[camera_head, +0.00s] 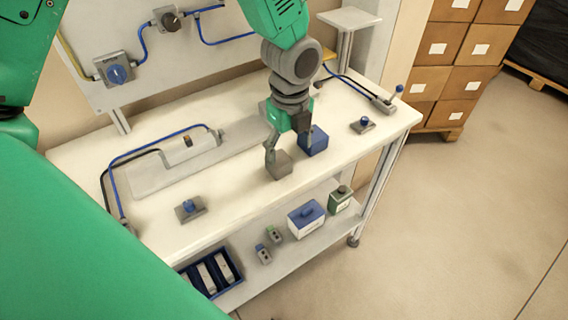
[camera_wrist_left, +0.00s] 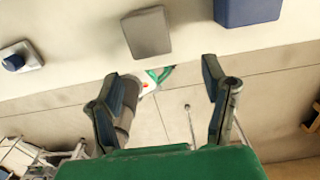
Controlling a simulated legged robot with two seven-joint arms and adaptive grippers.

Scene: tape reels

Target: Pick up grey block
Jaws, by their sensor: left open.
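The grey block (camera_head: 279,164) stands on the white worktop near its front edge. It also shows in the left wrist view (camera_wrist_left: 147,33), beyond the fingertips and not between them. My left gripper (camera_head: 287,143) is open and empty, pointing down right by the block in the head view. In the left wrist view its two fingers (camera_wrist_left: 160,70) are spread apart. A blue block (camera_head: 314,140) stands just behind and to the right of the grey one, partly hidden by the gripper. My right gripper is not in view.
A cabled grey device (camera_head: 189,146) lies at the left back. The lower shelf holds a blue-lidded box (camera_head: 306,218) and a dark bin (camera_head: 211,272).

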